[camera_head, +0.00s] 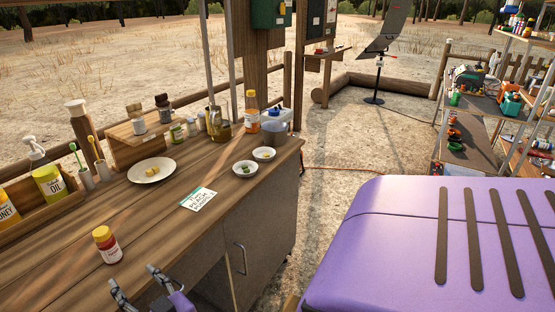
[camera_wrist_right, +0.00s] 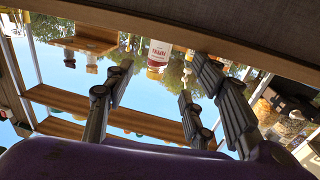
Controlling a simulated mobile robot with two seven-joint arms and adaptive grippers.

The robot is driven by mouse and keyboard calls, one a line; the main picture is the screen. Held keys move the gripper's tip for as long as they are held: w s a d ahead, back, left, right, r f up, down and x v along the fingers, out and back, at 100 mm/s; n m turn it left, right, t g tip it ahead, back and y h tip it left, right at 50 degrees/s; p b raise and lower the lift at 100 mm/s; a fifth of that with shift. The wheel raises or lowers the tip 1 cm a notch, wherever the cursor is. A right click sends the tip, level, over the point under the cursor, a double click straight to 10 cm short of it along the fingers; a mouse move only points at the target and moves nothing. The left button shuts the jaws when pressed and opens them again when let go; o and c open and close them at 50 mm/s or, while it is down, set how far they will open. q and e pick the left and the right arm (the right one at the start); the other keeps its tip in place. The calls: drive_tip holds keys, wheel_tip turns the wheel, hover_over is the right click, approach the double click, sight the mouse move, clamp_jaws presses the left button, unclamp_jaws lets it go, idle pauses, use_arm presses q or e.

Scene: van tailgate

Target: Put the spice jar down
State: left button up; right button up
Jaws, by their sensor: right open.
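A spice jar (camera_head: 107,246) with a yellow-orange lid, red contents and a pale label stands upright on the near part of the wooden counter (camera_head: 160,220). My right gripper (camera_head: 135,281) is at the counter's front edge, to the lower right of the jar in the head view. It is open and empty, with its fingers spread and apart from the jar. In the right wrist view, which looks upside down, the jar (camera_wrist_right: 159,53) shows beyond the gap between the open fingers (camera_wrist_right: 158,85). My left gripper is not in view.
A white plate (camera_head: 152,170) with yellow pieces, two small bowls (camera_head: 245,169) and a recipe card (camera_head: 197,200) lie on the counter. Several other jars and bottles stand along the back. The counter around the jar is clear.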

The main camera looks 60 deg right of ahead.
drive_tip(key=s+d+f+g, duration=0.2)
drive_tip(key=s+f+g, duration=0.1)
drive_tip(key=s+f, duration=0.75)
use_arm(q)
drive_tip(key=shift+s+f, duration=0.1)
use_arm(e)
drive_tip(key=s+f+g, duration=0.2)
drive_tip(key=s+f, duration=0.3)
drive_tip(key=s, duration=0.4)
drive_tip(key=s+f+n+g+y, duration=0.1)
drive_tip(key=s+f+g, duration=0.1)
drive_tip(key=s+f, duration=0.4)
drive_tip(key=s+f+g, duration=0.3)
drive_tip(key=s+f, duration=0.2)
drive_tip(key=s, duration=0.7)
drive_tip(key=shift+s+d+f+n+y, duration=0.15)
drive_tip(key=shift+s+n+y, duration=0.05)
drive_tip(key=shift+n+y, duration=0.2)
